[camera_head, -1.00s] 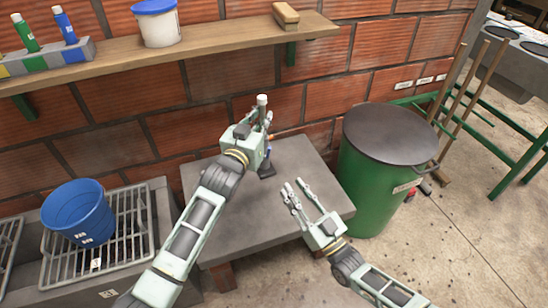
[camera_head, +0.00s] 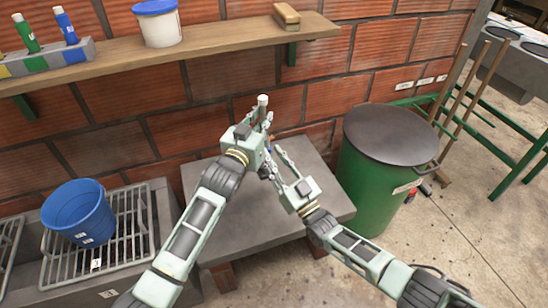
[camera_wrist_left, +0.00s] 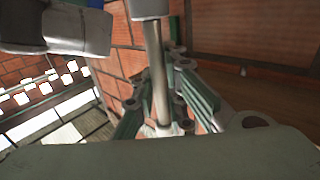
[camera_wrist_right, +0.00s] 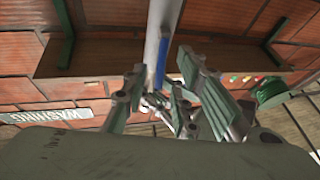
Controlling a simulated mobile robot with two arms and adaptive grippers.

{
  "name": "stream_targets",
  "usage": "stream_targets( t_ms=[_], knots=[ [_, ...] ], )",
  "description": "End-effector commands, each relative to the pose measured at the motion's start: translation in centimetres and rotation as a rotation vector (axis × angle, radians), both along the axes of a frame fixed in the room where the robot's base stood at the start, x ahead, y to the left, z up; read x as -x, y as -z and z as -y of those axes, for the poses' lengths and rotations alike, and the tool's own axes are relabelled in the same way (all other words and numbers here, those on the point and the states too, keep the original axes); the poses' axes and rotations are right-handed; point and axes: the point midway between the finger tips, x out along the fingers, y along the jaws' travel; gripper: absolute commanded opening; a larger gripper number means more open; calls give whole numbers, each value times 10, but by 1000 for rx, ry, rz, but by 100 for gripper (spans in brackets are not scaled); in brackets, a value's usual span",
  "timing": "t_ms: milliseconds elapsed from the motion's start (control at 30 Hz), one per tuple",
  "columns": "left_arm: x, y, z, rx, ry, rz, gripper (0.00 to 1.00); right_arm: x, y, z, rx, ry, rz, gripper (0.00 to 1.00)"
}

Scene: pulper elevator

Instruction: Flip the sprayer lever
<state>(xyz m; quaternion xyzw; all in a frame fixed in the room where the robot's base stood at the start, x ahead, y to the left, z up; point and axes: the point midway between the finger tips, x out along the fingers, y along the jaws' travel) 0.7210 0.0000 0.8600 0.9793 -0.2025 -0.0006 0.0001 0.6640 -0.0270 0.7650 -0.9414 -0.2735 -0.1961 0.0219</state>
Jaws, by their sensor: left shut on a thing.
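The sprayer shows as an upright metal tube with a pale cap (camera_head: 262,100) above the grey table. My left gripper (camera_head: 258,117) is shut on the tube; the left wrist view shows the tube (camera_wrist_left: 158,85) between its fingers. In the right wrist view a narrow blue strip (camera_wrist_right: 162,62) runs along the tube (camera_wrist_right: 152,45); I cannot tell whether it is the lever. My right gripper (camera_head: 275,160) is open close to the sprayer, below my left gripper. Its fingers (camera_wrist_right: 165,95) lie on either side of the tube's line. The sprayer's lower end is mostly hidden by the right gripper.
The grey table (camera_head: 305,220) is otherwise bare. A lidded green bin (camera_head: 372,180) stands to its right. A blue bucket (camera_head: 78,212) sits on a metal grate (camera_head: 130,232) at left. A wooden shelf (camera_head: 215,42) and brick wall are behind.

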Motion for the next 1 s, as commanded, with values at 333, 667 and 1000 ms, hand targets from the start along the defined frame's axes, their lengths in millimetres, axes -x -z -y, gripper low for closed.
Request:
stream_targets(
  t_ms=[333, 667, 1000],
  knots=[
    [0, -2, 0, 2, 1, 5, 0, -1, 0, 0, 1, 0, 0, 20],
    [0, -2, 0, 2, 1, 5, 0, -1, 0, 0, 1, 0, 0, 0],
    [0, -2, 0, 2, 1, 5, 0, -2, -1, -1, 10, 1, -32, 0]
  ],
)
